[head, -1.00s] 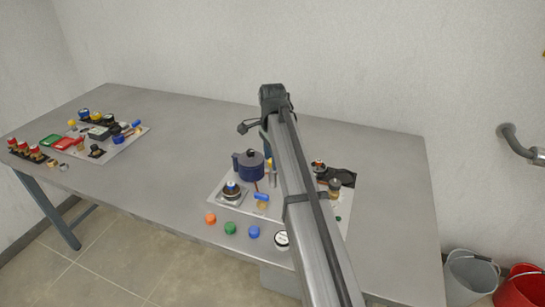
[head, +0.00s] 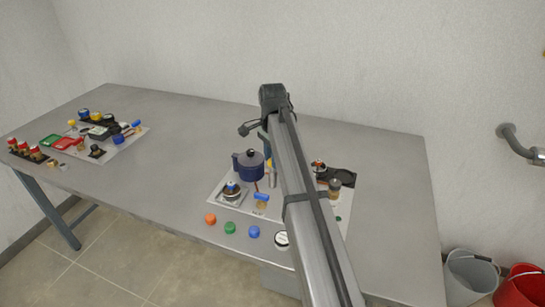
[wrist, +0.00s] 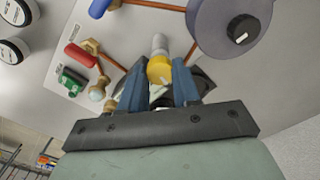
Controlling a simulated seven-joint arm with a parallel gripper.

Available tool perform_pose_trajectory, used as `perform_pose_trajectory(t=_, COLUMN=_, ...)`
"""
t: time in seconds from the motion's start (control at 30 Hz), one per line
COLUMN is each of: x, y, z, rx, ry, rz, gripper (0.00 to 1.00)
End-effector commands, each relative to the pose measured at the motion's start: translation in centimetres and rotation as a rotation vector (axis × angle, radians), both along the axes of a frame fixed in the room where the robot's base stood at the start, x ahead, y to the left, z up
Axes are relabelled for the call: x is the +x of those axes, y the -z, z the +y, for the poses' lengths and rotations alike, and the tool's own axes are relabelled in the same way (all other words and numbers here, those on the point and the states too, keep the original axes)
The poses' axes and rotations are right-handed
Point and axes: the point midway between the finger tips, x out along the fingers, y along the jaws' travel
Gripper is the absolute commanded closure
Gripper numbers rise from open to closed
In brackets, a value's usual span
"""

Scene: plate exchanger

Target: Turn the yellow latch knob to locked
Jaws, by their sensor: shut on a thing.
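The yellow latch knob (wrist: 159,69) shows in the wrist view between the two blue fingers of my gripper (wrist: 160,80), which is shut on it. A pale grey cylinder (wrist: 158,44) lies just beyond the knob. In the head view a bit of yellow (head: 269,162) shows beside my arm, just right of the dark blue pot. I cannot read the knob's locked or unlocked marks.
The dark blue pot (head: 248,165) stands close to the knob; in the wrist view it (wrist: 205,30) is at upper right, with copper pipes nearby. Red (wrist: 80,56) and green (wrist: 72,80) handled valves are at left. Table (head: 200,120) behind the board is clear.

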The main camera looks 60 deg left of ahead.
Motion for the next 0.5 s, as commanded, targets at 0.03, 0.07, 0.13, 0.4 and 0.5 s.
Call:
perform_pose_trajectory(t=0.03, x=0.0, y=-0.02, z=0.01, rx=0.0, ry=-0.037, rz=0.0, gripper=0.99)
perform_pose_trajectory(t=0.07, x=0.0, y=-0.02, z=0.01, rx=0.0, ry=-0.061, rz=0.0, gripper=0.99)
perform_pose_trajectory(t=0.13, x=0.0, y=-0.02, z=0.01, rx=0.0, ry=-0.123, rz=0.0, gripper=0.99)
perform_pose_trajectory(t=0.4, x=0.0, y=-0.02, z=0.01, rx=0.0, ry=-0.38, rz=0.0, gripper=0.99)
perform_pose_trajectory(t=0.5, x=0.0, y=-0.02, z=0.01, rx=0.0, ry=-0.475, rz=0.0, gripper=0.99)
